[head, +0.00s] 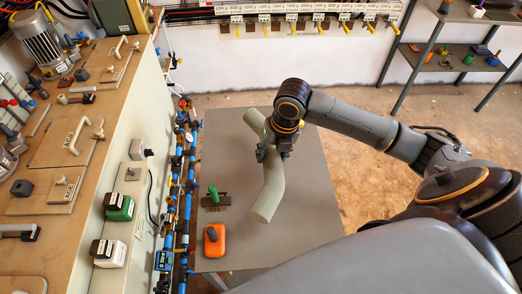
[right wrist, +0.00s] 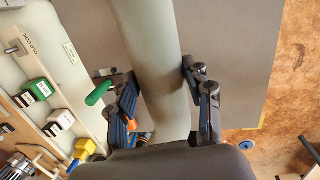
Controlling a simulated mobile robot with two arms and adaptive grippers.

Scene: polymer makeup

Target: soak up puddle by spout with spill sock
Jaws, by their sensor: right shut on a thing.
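The spill sock (head: 268,193) is a pale grey-green, bent tube. My right gripper (head: 273,150) is shut around its middle, and both ends stick out past the fingers. In the right wrist view the sock (right wrist: 155,45) runs between the two fingers (right wrist: 154,72). It is over the grey surface (head: 310,185); I cannot tell whether its lower end touches it. I cannot make out a puddle, and no spout is clear among the blue piping (head: 178,165). My left gripper is not in view.
A green-handled tool (head: 214,196) and an orange object (head: 214,240) lie on the grey surface, left of the sock. A tan-topped bench (head: 75,150) with valves and boxes stands along the left. A shelf (head: 450,60) stands at back right. The surface's right side is clear.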

